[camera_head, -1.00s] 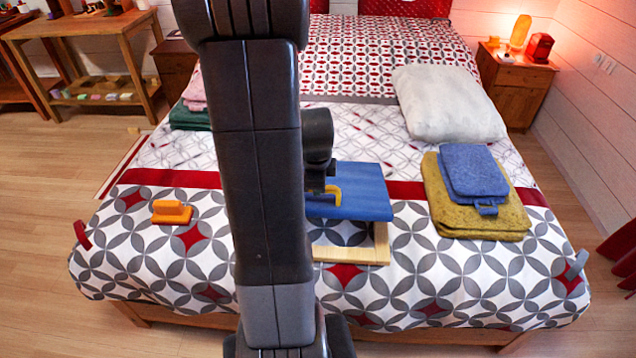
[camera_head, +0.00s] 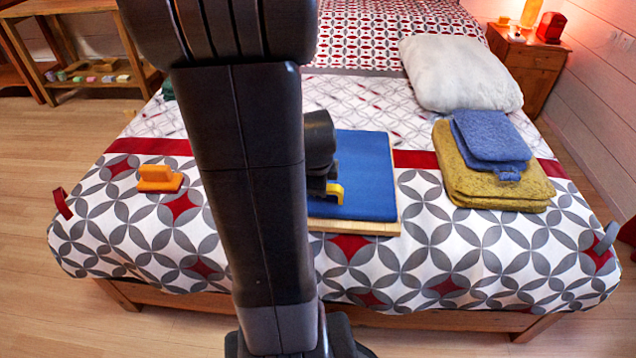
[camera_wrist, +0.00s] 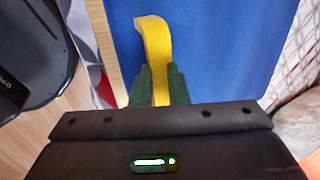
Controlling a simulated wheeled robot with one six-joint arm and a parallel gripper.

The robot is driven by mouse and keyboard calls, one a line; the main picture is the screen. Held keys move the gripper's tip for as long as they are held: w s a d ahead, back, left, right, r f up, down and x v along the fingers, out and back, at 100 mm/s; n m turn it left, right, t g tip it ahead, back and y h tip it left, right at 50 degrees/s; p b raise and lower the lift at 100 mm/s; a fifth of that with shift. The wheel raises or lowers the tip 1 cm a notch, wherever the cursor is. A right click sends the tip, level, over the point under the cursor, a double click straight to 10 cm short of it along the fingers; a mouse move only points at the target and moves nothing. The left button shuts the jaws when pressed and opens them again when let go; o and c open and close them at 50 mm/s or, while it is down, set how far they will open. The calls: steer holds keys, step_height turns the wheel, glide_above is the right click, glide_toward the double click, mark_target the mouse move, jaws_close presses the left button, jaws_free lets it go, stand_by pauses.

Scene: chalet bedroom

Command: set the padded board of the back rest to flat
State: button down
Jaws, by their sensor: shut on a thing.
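The back rest lies on the bed with its blue padded board (camera_head: 362,178) down against its pale wooden base frame (camera_head: 380,229); no gap shows between them in the head view. The blue board (camera_wrist: 225,50) fills the middle of that view. My arm hides the left part of the back rest in the head view.
A folded mustard towel (camera_head: 490,185) with a blue cloth (camera_head: 490,140) on top lies to the right. A white pillow (camera_head: 460,75) lies behind. An orange block-shaped object (camera_head: 160,179) sits on the bed at left. The patterned cover in front is clear.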

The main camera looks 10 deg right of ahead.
steer(key=shift+s+f, duration=0.45)
steer(key=shift+f, duration=0.25)
steer(key=c, duration=1.4)
jaws_free()
steer(key=shift+w, duration=0.15)
steer(key=shift+r, duration=0.2)
steer(key=shift+r, duration=0.25)
steer(key=p+v, duration=0.4)
steer(key=v, duration=0.9)
steer(key=shift+a, duration=0.1)
